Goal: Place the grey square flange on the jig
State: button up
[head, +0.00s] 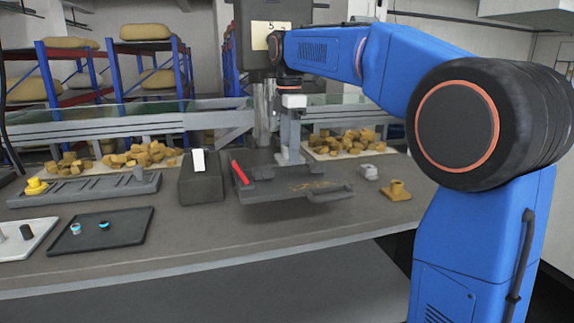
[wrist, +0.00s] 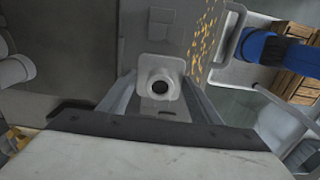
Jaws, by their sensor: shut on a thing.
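My gripper (head: 289,160) points down at the middle of the workbench, just above a dark machine base. It is shut on a light grey square flange with a round neck and dark bore. In the wrist view the flange (wrist: 160,70) sits between the two fingers of my gripper (wrist: 160,100). In the head view the fingers largely hide it. The dark base (head: 262,190) has yellow swarf on it and a red bar at its left. I cannot tell which part is the jig, or whether the flange touches anything below.
A dark block (head: 200,187) with a white card stands left of the base. Further left are a slotted rack (head: 85,197) and a black tray (head: 125,235). A pale grey part (head: 368,172) and a tan flange (head: 397,190) stand at right. The bench front is clear.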

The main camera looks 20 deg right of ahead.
aim_at(290, 176)
jog(key=shift+d+f, duration=0.1)
jog(key=shift+f, duration=2.15)
jog(key=shift+f, duration=0.15)
jog(key=o, duration=1.3)
notch_tip(290, 176, up, 12)
jog(key=shift+r, duration=0.15)
